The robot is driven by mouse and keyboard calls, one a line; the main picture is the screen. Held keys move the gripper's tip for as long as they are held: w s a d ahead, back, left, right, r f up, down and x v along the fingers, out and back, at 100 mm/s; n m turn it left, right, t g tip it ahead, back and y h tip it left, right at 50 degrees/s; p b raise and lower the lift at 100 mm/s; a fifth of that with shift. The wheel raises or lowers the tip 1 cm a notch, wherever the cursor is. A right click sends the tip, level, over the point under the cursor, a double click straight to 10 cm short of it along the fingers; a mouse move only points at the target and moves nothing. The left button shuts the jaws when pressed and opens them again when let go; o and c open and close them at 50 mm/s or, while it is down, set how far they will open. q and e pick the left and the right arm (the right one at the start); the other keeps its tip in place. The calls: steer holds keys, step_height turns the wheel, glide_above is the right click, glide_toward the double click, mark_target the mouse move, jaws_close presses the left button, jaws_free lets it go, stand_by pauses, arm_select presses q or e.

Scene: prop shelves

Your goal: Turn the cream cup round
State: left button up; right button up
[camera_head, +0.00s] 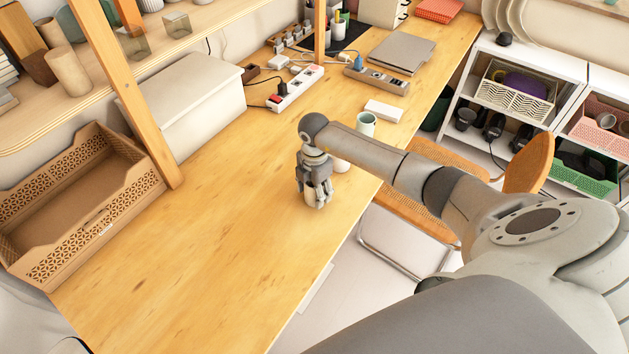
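My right gripper (316,203) points down over the wooden table near its right edge. Another pale cup-like thing (341,164) stands just behind, partly covered by my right arm. My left gripper is not in view.
A pale green mug (366,122) and a white box (384,110) stand beyond my arm. A brown crate (85,215), a white storage box (190,105) and a wooden post (130,95) are at the left. The near table (200,270) is clear.

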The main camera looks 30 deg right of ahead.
steer(key=o, duration=0.5)
steer(key=shift+c, duration=0.2)
step_height(320, 180, up, 12)
stand_by(0.4)
